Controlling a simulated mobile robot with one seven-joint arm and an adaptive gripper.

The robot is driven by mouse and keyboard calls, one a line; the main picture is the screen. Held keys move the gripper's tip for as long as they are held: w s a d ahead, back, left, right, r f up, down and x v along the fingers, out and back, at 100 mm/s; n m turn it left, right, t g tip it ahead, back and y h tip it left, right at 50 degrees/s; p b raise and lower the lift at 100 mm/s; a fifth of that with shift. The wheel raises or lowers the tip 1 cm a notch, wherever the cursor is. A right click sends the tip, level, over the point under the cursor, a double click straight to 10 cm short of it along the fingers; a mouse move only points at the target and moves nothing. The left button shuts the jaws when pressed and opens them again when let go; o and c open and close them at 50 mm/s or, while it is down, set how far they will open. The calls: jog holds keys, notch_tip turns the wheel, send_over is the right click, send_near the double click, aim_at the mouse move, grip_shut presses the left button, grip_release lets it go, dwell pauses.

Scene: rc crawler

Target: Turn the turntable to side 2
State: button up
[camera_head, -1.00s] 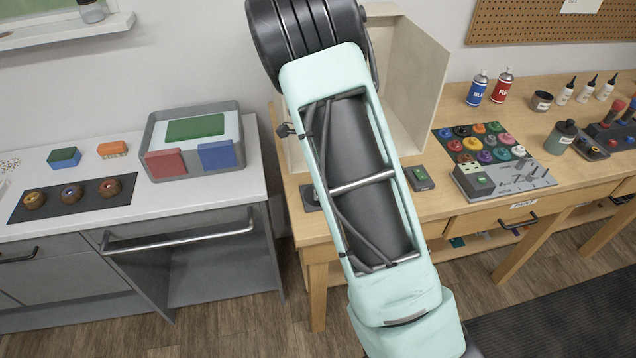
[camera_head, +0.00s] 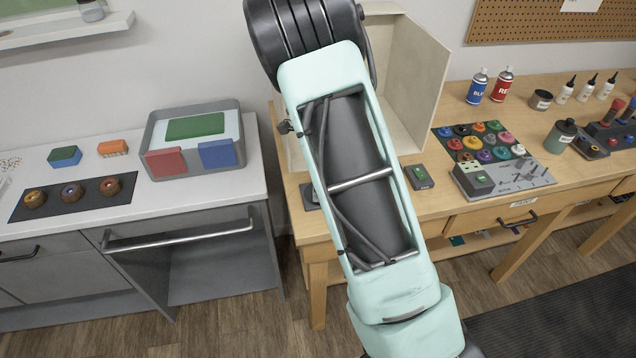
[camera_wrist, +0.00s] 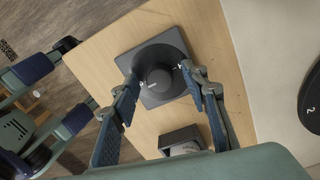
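In the wrist view a dark round control knob (camera_wrist: 158,79) sits on a square dark base on the wooden bench. My gripper (camera_wrist: 160,78) is open, with one finger on each side of the knob. A gap shows on both sides, but I cannot tell the height of the fingertips above it. A dark disc, the turntable (camera_wrist: 309,112), is cut off at the right edge and bears a white "2". In the head view my arm hides the gripper and the turntable. Part of the knob's base (camera_head: 309,196) shows left of my arm.
A small dark box (camera_wrist: 182,139) lies near the knob; it also shows in the head view (camera_head: 419,177). The cream booth (camera_head: 410,85) stands behind my arm. Paint cans, bottles and a tray of coloured parts (camera_head: 480,142) are to the right.

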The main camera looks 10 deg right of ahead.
notch_tip(320, 180, up, 12)
jog(key=shift+w, duration=0.25)
dwell(0.4)
